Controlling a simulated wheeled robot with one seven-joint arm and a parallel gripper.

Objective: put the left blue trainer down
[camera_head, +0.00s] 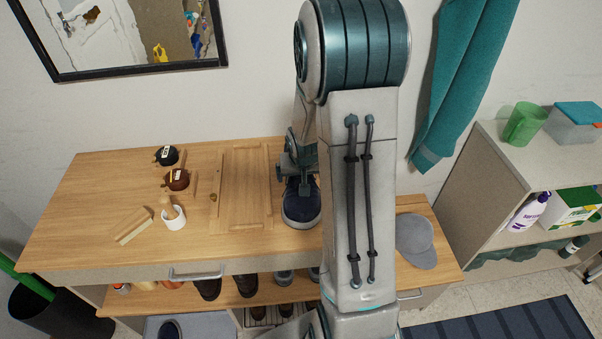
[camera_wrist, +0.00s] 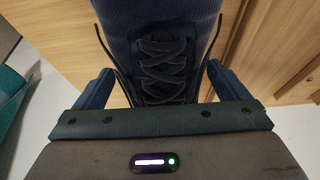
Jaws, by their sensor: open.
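A dark blue trainer (camera_head: 302,207) with a pale sole edge is on the wooden bench top, right of a flat wooden panel; it looks upright and resting there. My gripper (camera_head: 299,183) is right over it, with its fingers reaching down at the shoe. In the wrist view the trainer's dark laces (camera_wrist: 163,68) show between the two fingers of my gripper (camera_wrist: 160,88). The fingers are apart, one on each side, with small gaps visible. My arm hides the bench just right of the shoe. Another dark blue shoe (camera_head: 169,330) is partly visible on a grey mat low down.
The flat wooden panel (camera_head: 243,188) lies close left of the trainer. Further left are a white cup (camera_head: 174,218), wooden blocks (camera_head: 134,225) and two small dark round items. A grey cap (camera_head: 416,240) lies right of my arm. Several shoes stand on the shelf below.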

